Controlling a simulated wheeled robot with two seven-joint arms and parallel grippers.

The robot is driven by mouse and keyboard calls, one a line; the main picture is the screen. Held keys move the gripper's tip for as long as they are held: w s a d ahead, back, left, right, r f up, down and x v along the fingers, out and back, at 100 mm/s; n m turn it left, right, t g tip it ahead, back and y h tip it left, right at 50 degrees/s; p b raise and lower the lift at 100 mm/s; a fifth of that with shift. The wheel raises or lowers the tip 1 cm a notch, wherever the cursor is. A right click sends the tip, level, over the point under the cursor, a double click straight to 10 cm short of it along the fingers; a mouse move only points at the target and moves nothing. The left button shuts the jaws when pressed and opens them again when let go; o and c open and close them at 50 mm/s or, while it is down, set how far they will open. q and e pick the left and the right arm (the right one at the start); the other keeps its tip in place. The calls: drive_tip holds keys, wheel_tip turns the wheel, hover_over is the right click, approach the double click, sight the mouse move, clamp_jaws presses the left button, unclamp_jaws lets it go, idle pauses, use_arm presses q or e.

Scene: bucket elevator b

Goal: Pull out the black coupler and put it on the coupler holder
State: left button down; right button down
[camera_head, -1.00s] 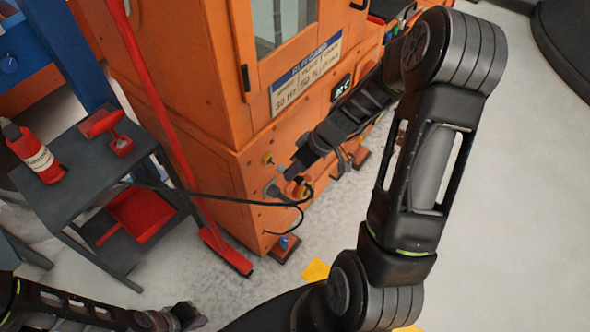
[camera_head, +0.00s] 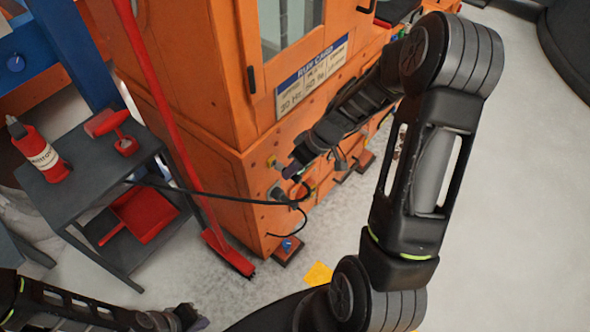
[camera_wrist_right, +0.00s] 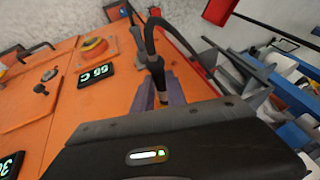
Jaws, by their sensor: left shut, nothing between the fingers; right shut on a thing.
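The black coupler (camera_wrist_right: 156,80) is between the purplish fingers of my right gripper (camera_wrist_right: 160,93) in the right wrist view, with its black cable (camera_wrist_right: 150,35) arching away from its far end. I cannot tell whether its near end is still seated in a socket. In the head view, my right gripper (camera_head: 292,170) is beside the lower orange machine face, where the coupler is too small to make out clearly. My left gripper (camera_head: 188,318) is shut and empty at the bottom edge. I cannot identify the coupler holder with certainty.
A dark cart (camera_head: 85,180) with a red bottle (camera_head: 40,152) stands left. Floor at right is open.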

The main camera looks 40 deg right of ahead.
drive_tip(key=shift+w+a, duration=0.15)
drive_tip(key=shift+w, duration=0.4)
drive_tip(key=c, duration=1.3)
unclamp_jaws()
drive_tip(key=shift+r, duration=0.1)
drive_tip(key=v, duration=0.7)
drive_tip(key=shift+s+r, duration=0.1)
drive_tip(key=shift+r, duration=0.15)
drive_tip(key=shift+d, duration=0.2)
